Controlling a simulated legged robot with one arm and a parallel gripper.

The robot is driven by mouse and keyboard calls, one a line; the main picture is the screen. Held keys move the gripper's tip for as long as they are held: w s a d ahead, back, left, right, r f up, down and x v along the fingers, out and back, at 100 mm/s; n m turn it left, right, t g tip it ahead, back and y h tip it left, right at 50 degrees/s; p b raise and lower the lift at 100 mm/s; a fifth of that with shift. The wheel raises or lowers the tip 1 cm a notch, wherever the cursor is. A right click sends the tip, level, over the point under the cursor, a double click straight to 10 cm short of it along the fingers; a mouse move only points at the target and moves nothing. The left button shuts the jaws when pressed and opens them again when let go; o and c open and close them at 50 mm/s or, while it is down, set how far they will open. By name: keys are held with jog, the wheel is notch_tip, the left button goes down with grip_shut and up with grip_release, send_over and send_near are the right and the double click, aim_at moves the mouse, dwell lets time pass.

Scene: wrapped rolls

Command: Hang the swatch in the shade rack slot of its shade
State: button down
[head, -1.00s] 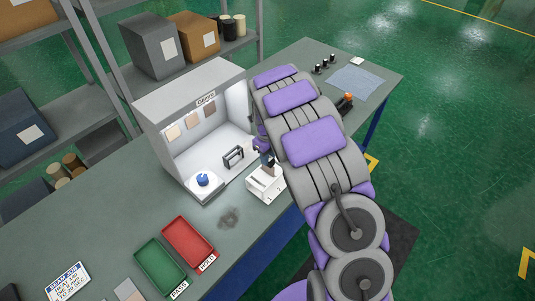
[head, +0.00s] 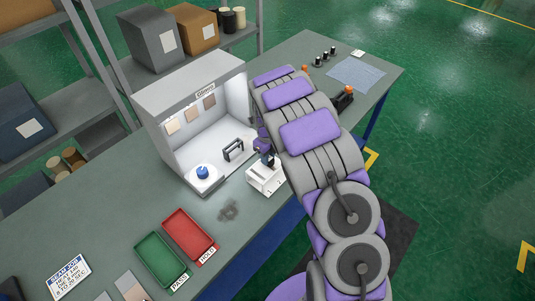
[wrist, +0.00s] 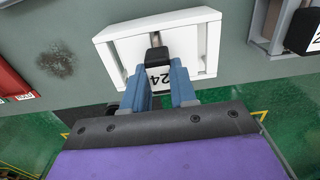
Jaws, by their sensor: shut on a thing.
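Several flat swatch-like squares in beige and brown tones hang on the back wall of a lit white booth (head: 224,78) in the head view; one is the pale square (head: 172,127). A flat greyish piece (head: 130,286) lies at the table's front edge, partly cut off. My gripper (wrist: 160,66) has its blue-grey fingers around a small black handle (wrist: 157,52) on a white block (wrist: 203,30) marked "24". The block also shows in the head view (head: 266,181), beside the booth. My arm hides part of my gripper there. No swatch shows clearly in my fingers.
A red tray (head: 190,234) and a green PASS tray (head: 160,262) lie left of the block. A blue-topped dish (head: 203,174) and a black frame (head: 233,150) stand in the booth. A dark smudge (head: 228,210) marks the table. Shelves stand behind.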

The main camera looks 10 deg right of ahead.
jog(key=shift+f, duration=0.55)
jog(key=c, duration=0.8)
grip_release()
notch_tip(320, 180, up, 17)
jog(key=shift+r+p, duration=0.15)
jog(key=shift+p, duration=0.45)
